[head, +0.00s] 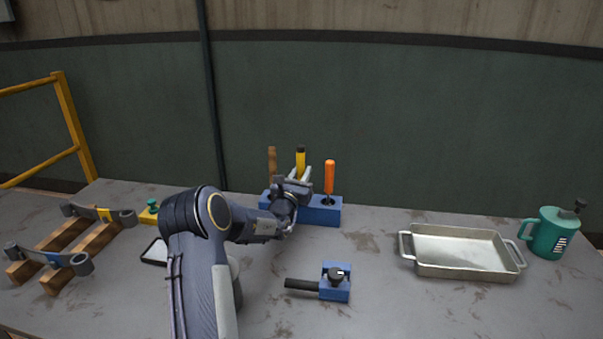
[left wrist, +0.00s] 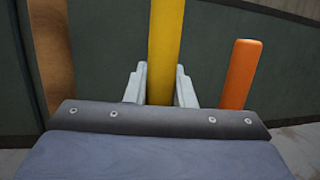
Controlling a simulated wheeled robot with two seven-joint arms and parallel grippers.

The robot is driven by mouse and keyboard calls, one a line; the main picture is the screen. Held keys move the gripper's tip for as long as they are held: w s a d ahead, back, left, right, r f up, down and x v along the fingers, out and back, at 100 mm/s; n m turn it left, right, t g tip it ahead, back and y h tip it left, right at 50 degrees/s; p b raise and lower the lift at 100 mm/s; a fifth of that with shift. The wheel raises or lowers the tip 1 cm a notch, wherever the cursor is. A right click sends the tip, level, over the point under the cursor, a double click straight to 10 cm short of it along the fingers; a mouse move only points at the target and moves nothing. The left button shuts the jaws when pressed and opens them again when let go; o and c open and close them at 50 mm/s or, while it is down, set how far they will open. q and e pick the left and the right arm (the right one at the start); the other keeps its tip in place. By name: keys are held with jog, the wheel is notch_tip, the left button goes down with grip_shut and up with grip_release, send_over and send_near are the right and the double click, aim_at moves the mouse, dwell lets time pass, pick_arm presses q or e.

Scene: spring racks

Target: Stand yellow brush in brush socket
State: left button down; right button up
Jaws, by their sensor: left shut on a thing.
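The yellow brush (head: 300,158) stands upright at the blue socket block (head: 322,214), in the middle of its row. My left gripper (head: 301,177) is shut on the yellow brush's handle, just above the block. In the left wrist view the yellow handle (left wrist: 165,50) rises between the two fingers (left wrist: 160,86). The brush's lower end and its socket are hidden behind my gripper, so I cannot tell whether it is seated. My right gripper is not in view.
A brown handle (head: 272,160) stands left of the yellow one and an orange handle (head: 329,176) right of it, both close. A blue clamp with a black handle (head: 335,282) lies in front. A metal tray (head: 465,272) and teal can (head: 549,235) stand right; wooden racks (head: 72,240) stand left.

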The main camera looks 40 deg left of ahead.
pick_arm(q)
jog(key=shift+f+b, duration=0.75)
jog(key=shift+f, duration=0.35)
jog(key=shift+f, duration=0.1)
jog(key=shift+f+b, duration=0.45)
jog(key=shift+f, duration=0.05)
jog(key=c, duration=1.1)
grip_release()
jog(key=shift+c, duration=0.2)
